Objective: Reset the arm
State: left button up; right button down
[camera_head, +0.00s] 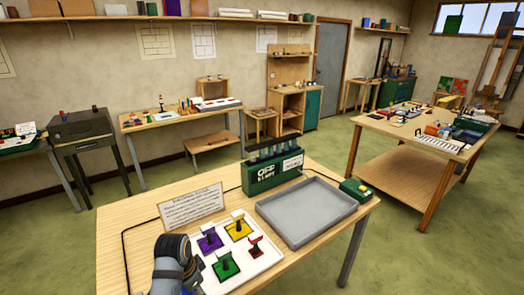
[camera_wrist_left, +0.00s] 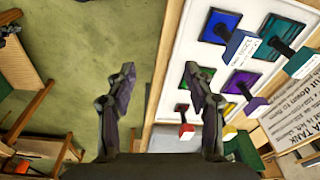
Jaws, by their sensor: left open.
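My left arm (camera_head: 172,265) shows at the lower left of the head view, over the near-left part of the table; its fingertips cannot be made out there. In the left wrist view my left gripper (camera_wrist_left: 160,85) is open, with nothing between its fingers. The table's edge runs between the fingers; green floor lies under the left finger and the white panel (camera_wrist_left: 178,50) under the right one. The panel holds coloured squares with upright handles: purple (camera_head: 210,241), yellow (camera_head: 238,229), green (camera_head: 225,266) and red (camera_head: 255,246). My right gripper is not in view.
On the wooden table (camera_head: 130,225) a grey tray (camera_head: 306,212) lies empty right of the panel. Behind it stand a green box (camera_head: 262,180) marked OFF and a printed card (camera_head: 191,206). A small green button box (camera_head: 356,190) sits at the right corner. Green floor surrounds the table.

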pick_arm(q)
jog(key=s+a+f+n+t+y, duration=0.1)
jog(key=s+a+n, duration=0.25)
jog(key=s, duration=0.45)
jog(key=s+a+f+n+t+y, duration=0.1)
jog(key=s+a+n, duration=0.1)
jog(key=s+n, duration=0.45)
jog(key=s+a+f+m+b, duration=0.15)
jog(key=f+b, duration=0.25)
jog(key=f, duration=1.2)
jog(key=s+a+f+b, duration=0.1)
jog(key=s+f+b, duration=0.15)
jog(key=f, duration=1.35)
jog(key=s+a+f+g+b, duration=0.1)
jog(key=s+f+b, duration=0.2)
jog(key=s+f, duration=0.6)
jog(key=s+f+g+b, duration=0.1)
jog(key=s+f+b, duration=0.2)
jog(key=s+f, duration=0.6)
notch_tip(320, 180, down, 5)
jog(key=shift+a+f+h+b, duration=0.1)
jog(key=shift+a+h+b, duration=0.2)
jog(key=shift+a, duration=0.05)
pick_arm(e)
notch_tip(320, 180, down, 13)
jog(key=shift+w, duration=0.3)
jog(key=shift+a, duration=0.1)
